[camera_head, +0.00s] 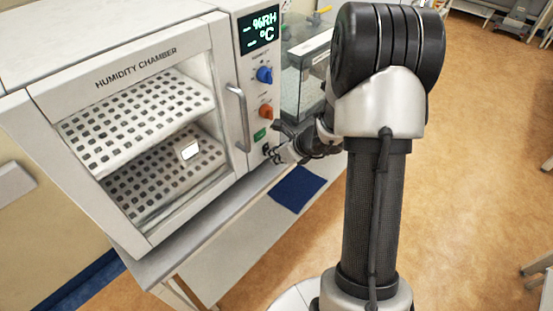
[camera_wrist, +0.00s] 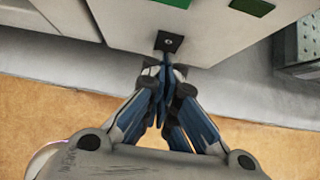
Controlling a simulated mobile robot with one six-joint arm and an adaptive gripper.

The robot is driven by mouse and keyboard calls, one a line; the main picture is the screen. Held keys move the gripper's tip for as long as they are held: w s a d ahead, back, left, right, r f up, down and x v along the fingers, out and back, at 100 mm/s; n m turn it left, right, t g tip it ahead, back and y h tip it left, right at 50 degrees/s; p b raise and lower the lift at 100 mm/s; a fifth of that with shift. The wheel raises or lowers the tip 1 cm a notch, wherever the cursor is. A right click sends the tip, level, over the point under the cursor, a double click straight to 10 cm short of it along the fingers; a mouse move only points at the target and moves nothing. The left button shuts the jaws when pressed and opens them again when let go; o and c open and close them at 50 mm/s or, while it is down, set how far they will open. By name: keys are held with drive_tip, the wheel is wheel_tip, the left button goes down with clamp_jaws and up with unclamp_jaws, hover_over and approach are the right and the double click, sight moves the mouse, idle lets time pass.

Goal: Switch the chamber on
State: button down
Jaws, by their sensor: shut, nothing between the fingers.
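The white humidity chamber (camera_head: 225,165) stands on a bench at the left of the head view, its glass door shut. Its display (camera_head: 259,32) shows dashes beside %RH and °C. Below are a blue knob (camera_head: 265,75), an orange knob (camera_head: 266,111) and a green panel piece (camera_head: 260,135). A small black square switch (camera_wrist: 169,42) sits low on the front in the wrist view. My gripper (camera_wrist: 165,62) is shut and empty, its fingertips right at the lower edge of this switch. I cannot tell whether they touch. In the head view my gripper (camera_head: 271,156) is at the panel's lower part.
A glass tank (camera_head: 305,85) stands right of the chamber, behind my arm. A blue mat (camera_head: 298,188) lies on the bench below my gripper. A small white item (camera_head: 190,150) shows at the chamber's lower shelf. Open floor (camera_head: 470,150) lies to the right.

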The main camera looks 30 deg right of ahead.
drive_tip(key=shift+f, duration=0.25)
drive_tip(key=shift+w+r, duration=0.1)
drive_tip(key=shift+r, duration=0.15)
drive_tip(key=shift+r, duration=0.1)
drive_tip(key=shift+r+p, duration=0.65)
drive_tip(key=shift+r, duration=0.05)
